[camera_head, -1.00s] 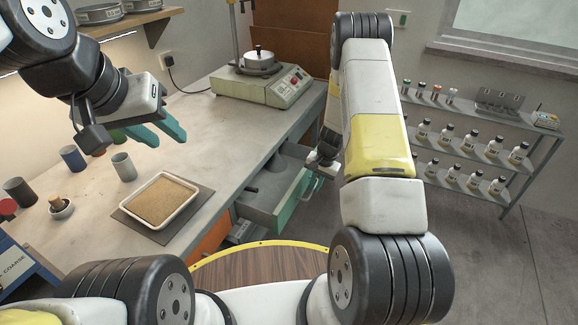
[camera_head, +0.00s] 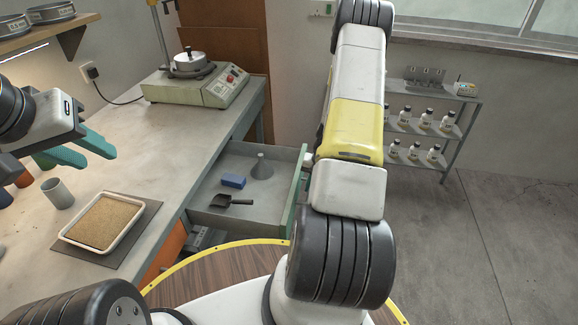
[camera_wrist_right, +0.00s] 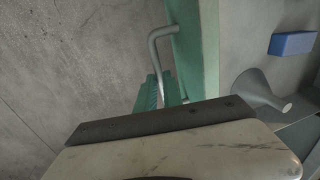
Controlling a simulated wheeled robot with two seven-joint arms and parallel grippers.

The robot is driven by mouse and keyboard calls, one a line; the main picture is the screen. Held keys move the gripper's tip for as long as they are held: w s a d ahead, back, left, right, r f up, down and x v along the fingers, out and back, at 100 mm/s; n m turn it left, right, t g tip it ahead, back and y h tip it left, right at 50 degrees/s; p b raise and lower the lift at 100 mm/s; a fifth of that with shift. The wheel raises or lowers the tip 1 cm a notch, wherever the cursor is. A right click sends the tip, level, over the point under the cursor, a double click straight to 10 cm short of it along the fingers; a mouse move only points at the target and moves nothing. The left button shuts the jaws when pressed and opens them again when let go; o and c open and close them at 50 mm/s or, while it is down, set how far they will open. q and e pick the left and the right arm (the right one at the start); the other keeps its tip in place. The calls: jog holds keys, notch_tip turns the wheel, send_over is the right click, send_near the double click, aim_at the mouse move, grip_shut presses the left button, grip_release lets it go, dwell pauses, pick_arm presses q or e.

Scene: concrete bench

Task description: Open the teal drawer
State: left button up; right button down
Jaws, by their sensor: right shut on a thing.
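The teal drawer (camera_head: 293,199) stands well out from the bench, its grey inside open to view. In the right wrist view its teal front (camera_wrist_right: 195,55) carries a bent grey handle (camera_wrist_right: 161,50). My right gripper (camera_wrist_right: 158,92) is shut on this handle; the jaws show only partly past the wrist housing. My left gripper (camera_head: 98,156) is open and empty above the left part of the bench, away from the drawer.
In the drawer are a blue block (camera_head: 233,181), a grey funnel (camera_head: 262,168) and a dark scoop (camera_head: 231,201). A sand tray (camera_head: 103,222) and a grey cup (camera_head: 57,193) stand on the bench. A bottle shelf (camera_head: 440,130) is at right; the floor before it is clear.

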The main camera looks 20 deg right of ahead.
jog(key=c, duration=1.5)
grip_release()
jog(key=r, duration=0.2)
jog(key=d+r, duration=0.1)
jog(key=r, duration=0.4)
jog(key=shift+s+d+r, duration=0.15)
jog(key=shift+s+r, duration=0.2)
jog(key=shift+s, duration=0.05)
